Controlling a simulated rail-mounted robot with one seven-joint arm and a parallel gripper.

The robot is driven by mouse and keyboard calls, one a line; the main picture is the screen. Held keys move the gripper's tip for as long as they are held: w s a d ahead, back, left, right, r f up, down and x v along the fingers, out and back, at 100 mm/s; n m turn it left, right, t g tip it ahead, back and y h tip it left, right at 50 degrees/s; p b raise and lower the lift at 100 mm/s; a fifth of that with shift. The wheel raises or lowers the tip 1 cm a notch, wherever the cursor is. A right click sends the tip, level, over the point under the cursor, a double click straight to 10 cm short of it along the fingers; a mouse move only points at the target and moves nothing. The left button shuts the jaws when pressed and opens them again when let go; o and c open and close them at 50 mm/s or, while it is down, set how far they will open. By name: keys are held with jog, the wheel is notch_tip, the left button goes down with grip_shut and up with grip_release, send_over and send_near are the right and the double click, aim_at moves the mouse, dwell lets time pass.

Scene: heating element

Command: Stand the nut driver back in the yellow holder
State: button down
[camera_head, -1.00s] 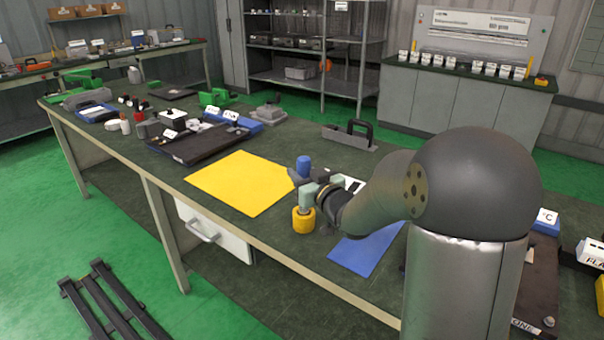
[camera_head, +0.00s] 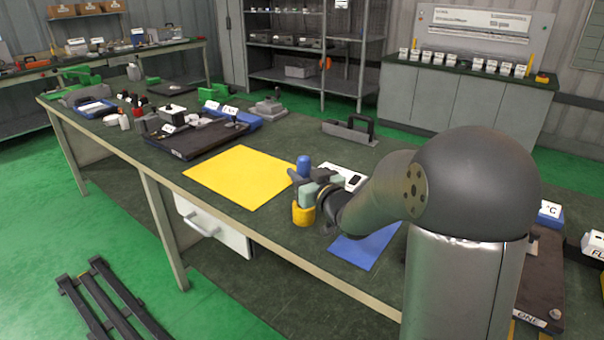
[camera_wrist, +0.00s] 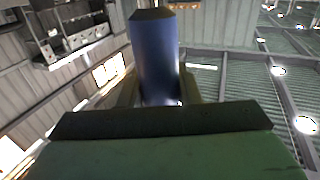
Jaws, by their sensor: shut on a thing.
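The nut driver (camera_head: 304,165) shows its blue handle standing up out of my gripper (camera_head: 309,188). In the wrist view the blue handle (camera_wrist: 156,55) rises upright between the fingers. The gripper is shut on the nut driver. The yellow holder (camera_head: 303,213) stands on the green bench directly below the gripper, near the front edge. The driver's lower part is hidden by the gripper and the holder, so I cannot tell how deep it sits.
A yellow mat (camera_head: 240,178) lies left of the holder and a blue mat (camera_head: 366,245) lies to the right. A white box (camera_head: 341,177) is behind the gripper. A black tray (camera_head: 195,139) with parts and a grey caddy (camera_head: 347,133) stand farther back.

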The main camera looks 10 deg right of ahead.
jog(key=shift+f+b, duration=1)
jog(key=c, duration=1)
grip_release()
jog(key=shift+s, duration=0.1)
jog(key=b+v, duration=0.1)
jog(key=v, duration=1.6)
jog(key=shift+s+b, duration=0.15)
jog(key=shift+b, duration=0.15)
